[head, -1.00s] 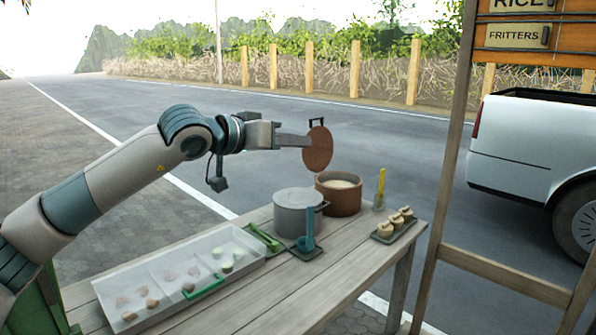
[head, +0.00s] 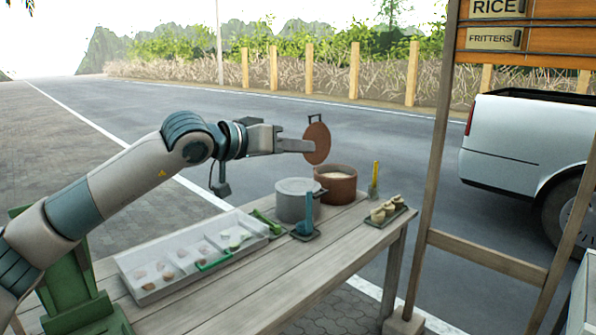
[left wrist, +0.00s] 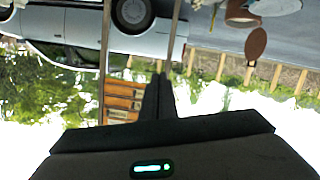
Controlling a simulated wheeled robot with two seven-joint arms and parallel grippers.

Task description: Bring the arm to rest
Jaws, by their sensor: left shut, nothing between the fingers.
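My left arm reaches in from the left of the head view, over the table. Its gripper (head: 298,145) is shut and empty, pointing right. In the left wrist view its fingers (left wrist: 158,95) are together with nothing between them. A round brown lid (head: 318,143) with a dark handle stands on edge above the brown pot (head: 336,185), just past the fingertips in the head view. In the left wrist view the lid (left wrist: 256,42) shows well to the side of the fingers, apart from them. What holds the lid up is not clear. My right gripper is out of view.
A wooden sign frame (head: 433,160) and a white truck (head: 520,135) stand right.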

